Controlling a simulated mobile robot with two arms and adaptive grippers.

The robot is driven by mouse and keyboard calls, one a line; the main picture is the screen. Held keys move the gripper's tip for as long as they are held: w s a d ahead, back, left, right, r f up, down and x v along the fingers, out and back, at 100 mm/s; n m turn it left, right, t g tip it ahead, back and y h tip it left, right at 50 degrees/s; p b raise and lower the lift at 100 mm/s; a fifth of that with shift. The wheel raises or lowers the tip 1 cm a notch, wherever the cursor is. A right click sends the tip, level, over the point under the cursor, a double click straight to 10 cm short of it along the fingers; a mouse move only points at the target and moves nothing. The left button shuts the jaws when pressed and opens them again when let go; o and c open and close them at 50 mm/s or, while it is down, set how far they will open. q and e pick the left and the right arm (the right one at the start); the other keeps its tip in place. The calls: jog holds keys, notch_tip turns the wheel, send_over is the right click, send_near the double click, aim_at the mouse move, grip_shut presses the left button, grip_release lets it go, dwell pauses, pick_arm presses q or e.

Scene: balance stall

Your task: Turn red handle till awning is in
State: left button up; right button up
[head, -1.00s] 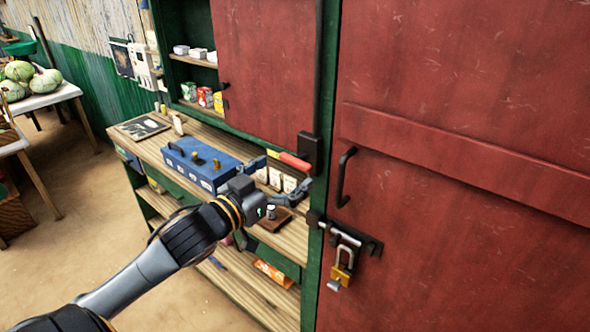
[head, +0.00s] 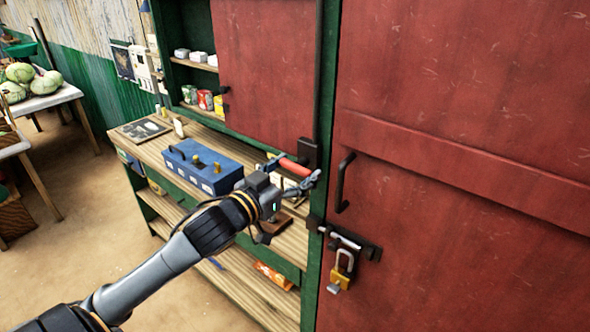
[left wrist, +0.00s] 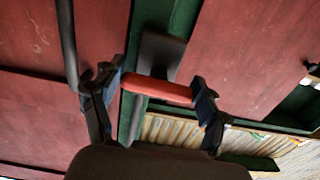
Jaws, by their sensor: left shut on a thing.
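The red handle (head: 295,167) sticks out from a dark crank box (head: 309,152) on the green post between the red doors. My left gripper (head: 294,170) has its fingers at the two ends of the handle. In the left wrist view the red handle (left wrist: 158,88) lies crosswise between the two fingertips (left wrist: 157,90), touching both, and the gripper is shut on it. The dark box (left wrist: 160,55) shows just behind it. A dark rod (head: 318,75) runs up the post from the box. The awning cannot be made out. My right gripper is not in view.
A blue cash box (head: 203,165) stands on the wooden counter (head: 150,150) left of my gripper. A red door with a black pull (head: 344,180) and a brass padlock (head: 340,277) is close on the right. Melons (head: 20,73) lie on a far table.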

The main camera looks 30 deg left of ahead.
pick_arm(q)
jog(key=shift+n+p, duration=0.4)
jog(key=shift+p, duration=0.2)
jog(key=o, duration=1.2)
jog(key=shift+c, duration=0.2)
jog(key=shift+s, duration=0.1)
jog(key=s, duration=0.7)
jog(key=shift+s+a, duration=0.15)
jog(key=shift+a, duration=0.15)
